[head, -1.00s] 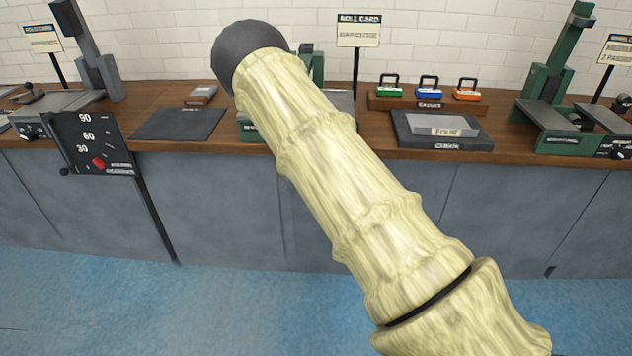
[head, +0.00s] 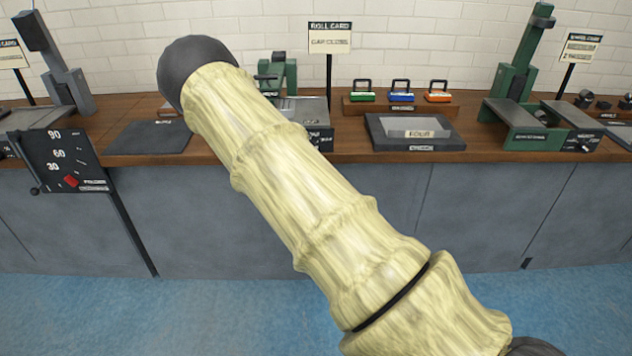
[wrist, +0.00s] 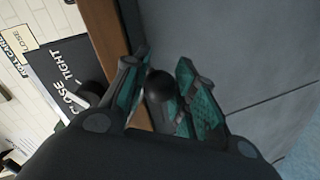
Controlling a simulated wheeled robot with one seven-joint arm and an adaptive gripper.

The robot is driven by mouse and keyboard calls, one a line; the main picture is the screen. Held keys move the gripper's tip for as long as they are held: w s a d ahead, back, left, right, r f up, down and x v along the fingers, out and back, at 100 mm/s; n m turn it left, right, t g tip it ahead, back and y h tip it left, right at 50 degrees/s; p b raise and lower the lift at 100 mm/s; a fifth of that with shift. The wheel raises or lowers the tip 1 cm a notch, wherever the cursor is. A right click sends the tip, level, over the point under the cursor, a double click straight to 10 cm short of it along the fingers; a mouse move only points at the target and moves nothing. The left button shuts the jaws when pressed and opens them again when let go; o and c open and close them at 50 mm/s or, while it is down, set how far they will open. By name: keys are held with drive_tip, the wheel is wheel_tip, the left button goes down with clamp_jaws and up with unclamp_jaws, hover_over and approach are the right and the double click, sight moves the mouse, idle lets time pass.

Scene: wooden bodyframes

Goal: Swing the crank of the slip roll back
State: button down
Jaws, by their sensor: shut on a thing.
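The slip roll (head: 290,72) is the green machine on the bench behind my arm in the head view, under the roll card sign. My arm hides its left and front parts, and its crank cannot be made out there. In the wrist view a dark panel lettered "CLOSE TIGHT" (wrist: 62,72) is at the left. My gripper (wrist: 170,95) has its green-padded fingers closed around a round black knob (wrist: 159,87), which looks like the crank's handle. My gripper is hidden in the head view.
The roll card sign (head: 329,40) stands behind the slip roll. A dark tray (head: 416,133) with a grey block and small coloured clamps (head: 401,92) lie to its right. A green machine (head: 520,100) is farther right. A dial panel (head: 70,160) hangs at the left front edge.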

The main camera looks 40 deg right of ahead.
drive_tip(key=shift+d, duration=0.1)
drive_tip(key=c, duration=1.1)
unclamp_jaws()
drive_tip(key=shift+s+d+r, duration=0.1)
drive_tip(key=shift+s, duration=0.05)
drive_tip(key=v, duration=1.2)
